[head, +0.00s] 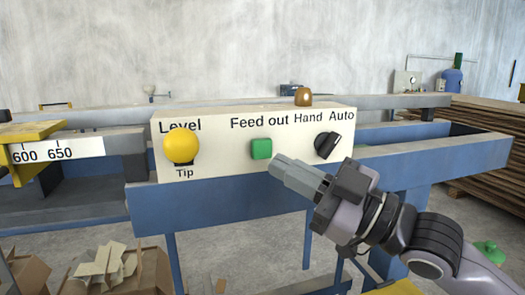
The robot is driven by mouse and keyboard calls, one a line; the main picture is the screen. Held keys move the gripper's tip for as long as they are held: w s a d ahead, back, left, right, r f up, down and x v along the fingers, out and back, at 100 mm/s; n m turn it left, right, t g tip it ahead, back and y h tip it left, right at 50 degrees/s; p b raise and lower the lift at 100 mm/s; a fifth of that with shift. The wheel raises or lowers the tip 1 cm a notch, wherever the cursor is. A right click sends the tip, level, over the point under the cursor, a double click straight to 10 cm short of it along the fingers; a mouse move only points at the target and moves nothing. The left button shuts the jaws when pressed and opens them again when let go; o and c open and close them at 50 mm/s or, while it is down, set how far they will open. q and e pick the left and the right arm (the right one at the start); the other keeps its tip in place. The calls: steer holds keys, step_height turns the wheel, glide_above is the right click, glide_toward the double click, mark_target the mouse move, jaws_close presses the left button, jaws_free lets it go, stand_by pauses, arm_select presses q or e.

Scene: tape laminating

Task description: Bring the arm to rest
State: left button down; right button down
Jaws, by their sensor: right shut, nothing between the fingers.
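My right gripper (279,167) comes in from the lower right. It is shut and empty, with its fingertips in front of the control box (215,165), just below and right of the green Feed out button (262,148). I cannot tell whether the fingertips touch the box. To its right is the black Hand/Auto knob (327,145), turned slantwise. The yellow Level/Tip ball (181,146) is on the left of the box. My left gripper does not show.
The box sits on a blue machine frame (240,199) with long rails. A ruler (60,149) marked 600 and 650 is at left. A cardboard box of scraps (110,272) stands low left. Stacked boards (490,140) stand at right. Bare floor shows below the frame.

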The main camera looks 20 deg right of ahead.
steer(key=shift+f, duration=0.1)
step_height(320, 180, down, 25)
steer(key=s+d+m+g+h, duration=0.3)
steer(key=m+h, duration=0.5)
steer(key=h, duration=0.2)
steer(key=s+d+f+m+g+h, duration=0.2)
steer(key=s+d+f+g+h, duration=0.15)
steer(key=s+f, duration=0.5)
steer(key=s+d+f+m+g+h, duration=0.25)
steer(key=s+f+g, duration=0.25)
steer(key=s+f, duration=0.4)
steer(key=w+a+f+t+y, duration=0.3)
steer(key=w+f+t, duration=0.3)
steer(key=f, duration=0.2)
steer(key=shift+a+f+t, duration=0.2)
steer(key=shift+a+t, duration=0.05)
steer(key=shift+t, duration=0.1)
stand_by(3.0)
